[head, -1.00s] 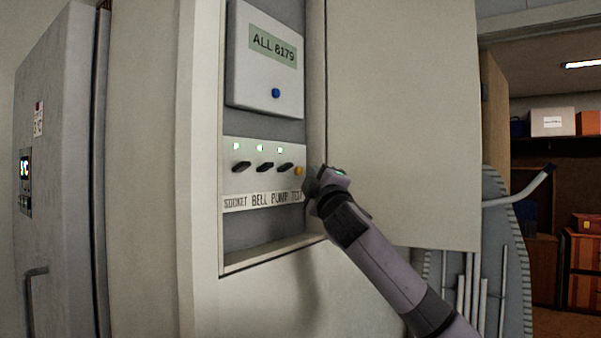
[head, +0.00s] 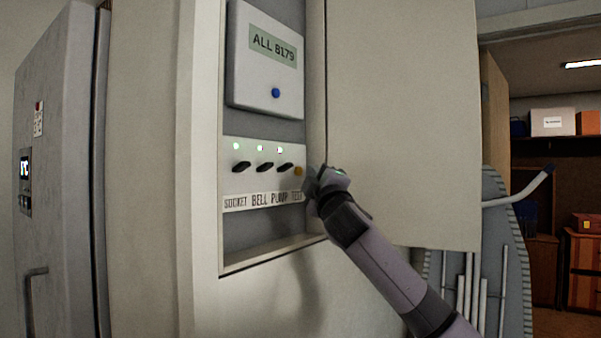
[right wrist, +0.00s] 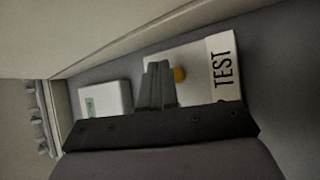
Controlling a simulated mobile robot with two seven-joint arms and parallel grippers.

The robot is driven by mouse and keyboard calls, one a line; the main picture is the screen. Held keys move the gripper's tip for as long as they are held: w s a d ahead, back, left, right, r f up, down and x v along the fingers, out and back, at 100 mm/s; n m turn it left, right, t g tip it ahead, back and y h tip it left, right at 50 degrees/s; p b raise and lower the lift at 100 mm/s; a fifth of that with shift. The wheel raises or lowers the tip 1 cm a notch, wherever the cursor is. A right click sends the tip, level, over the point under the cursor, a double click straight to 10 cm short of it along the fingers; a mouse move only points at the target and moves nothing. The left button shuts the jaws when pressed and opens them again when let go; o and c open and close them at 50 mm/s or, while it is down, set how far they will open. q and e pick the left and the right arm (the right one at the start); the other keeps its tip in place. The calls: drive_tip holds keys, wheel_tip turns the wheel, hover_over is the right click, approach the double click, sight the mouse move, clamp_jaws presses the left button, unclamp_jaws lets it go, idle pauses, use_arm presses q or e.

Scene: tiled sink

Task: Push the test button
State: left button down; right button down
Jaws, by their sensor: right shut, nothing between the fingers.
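The test button is a small yellow-orange knob (head: 298,171) at the right end of the switch panel (head: 232,182), above the word TEST on the label strip (head: 262,200). My right gripper (head: 309,180) is shut and empty, just to the right of the button in the head view. In the right wrist view the shut fingers (right wrist: 158,75) point at the panel, and the button (right wrist: 180,74) shows just right of their tips. I cannot tell whether they touch it. My left gripper is not in view.
Three black switches (head: 264,166) with green lights above sit left of the button. A box with a blue button (head: 276,93) is mounted above. The open cabinet door (head: 405,120) stands right of my gripper. A grey appliance (head: 60,180) is at the far left.

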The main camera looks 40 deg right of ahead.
drive_tip(key=shift+w, duration=0.1)
idle(0.3)
drive_tip(key=shift+w+a, duration=0.1)
drive_tip(key=shift+w, duration=0.25)
drive_tip(key=shift+w+a, duration=0.15)
drive_tip(key=shift+w, duration=0.25)
idle(0.7)
drive_tip(key=shift+s, duration=0.1)
drive_tip(key=shift+s+d, duration=0.25)
drive_tip(key=shift+s, duration=0.45)
drive_tip(key=shift+s, duration=0.1)
drive_tip(key=s, duration=0.2)
drive_tip(key=s+d+b, duration=0.1)
drive_tip(key=s, duration=0.1)
drive_tip(key=shift+s+d, duration=0.2)
drive_tip(key=shift+s, duration=0.1)
idle(0.9)
